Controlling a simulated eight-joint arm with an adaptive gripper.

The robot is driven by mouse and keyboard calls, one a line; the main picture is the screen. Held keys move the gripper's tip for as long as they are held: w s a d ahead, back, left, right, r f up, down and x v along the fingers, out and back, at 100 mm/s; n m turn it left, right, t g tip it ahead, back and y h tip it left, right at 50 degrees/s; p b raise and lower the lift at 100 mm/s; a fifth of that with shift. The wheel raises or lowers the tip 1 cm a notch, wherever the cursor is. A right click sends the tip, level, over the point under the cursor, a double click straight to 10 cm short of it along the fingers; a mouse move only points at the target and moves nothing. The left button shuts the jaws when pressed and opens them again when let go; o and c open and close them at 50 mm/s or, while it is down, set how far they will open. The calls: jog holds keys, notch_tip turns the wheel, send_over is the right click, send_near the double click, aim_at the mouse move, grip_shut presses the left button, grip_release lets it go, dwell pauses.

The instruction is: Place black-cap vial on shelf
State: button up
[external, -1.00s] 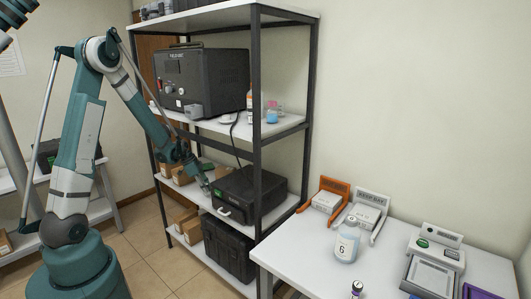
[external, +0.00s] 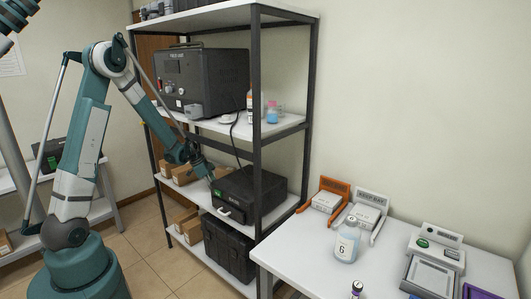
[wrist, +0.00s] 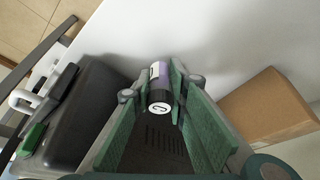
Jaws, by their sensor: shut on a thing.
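The black-cap vial (wrist: 159,88) has a purple and white body and a black cap with a white round top bearing a dark mark. My gripper (wrist: 160,72) is shut on it, with the green pads on either side, as the wrist view shows. The vial is over the white shelf board (wrist: 210,35); I cannot tell whether it touches it. In the external view my gripper (external: 209,177) is at the rack's lower-middle shelf (external: 245,226), just left of a black case. The vial cannot be made out there.
The black case (external: 250,191) stands close to the right of my gripper; it shows at left in the wrist view (wrist: 80,115). Cardboard boxes (external: 183,174) are on the other side. A rack post (external: 257,150) stands in front. Bare shelf lies beyond the vial.

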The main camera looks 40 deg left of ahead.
jog(key=shift+f, duration=0.25)
jog(key=shift+f, duration=0.15)
jog(key=o, duration=0.8)
jog(key=shift+s+a+r+p, duration=0.15)
jog(key=shift+r+p, duration=0.2)
jog(key=shift+r, duration=0.3)
jog(key=shift+s+a+r, duration=0.1)
jog(key=shift+s+a, duration=0.15)
jog(key=s+a+p, duration=0.1)
jog(key=s+a, duration=0.2)
jog(key=s, duration=0.1)
jog(key=s+a, duration=0.4)
jog(key=shift+s+a+p, duration=0.2)
jog(key=shift+s+p, duration=0.15)
jog(key=shift+p, duration=0.05)
jog(key=shift+d, duration=0.1)
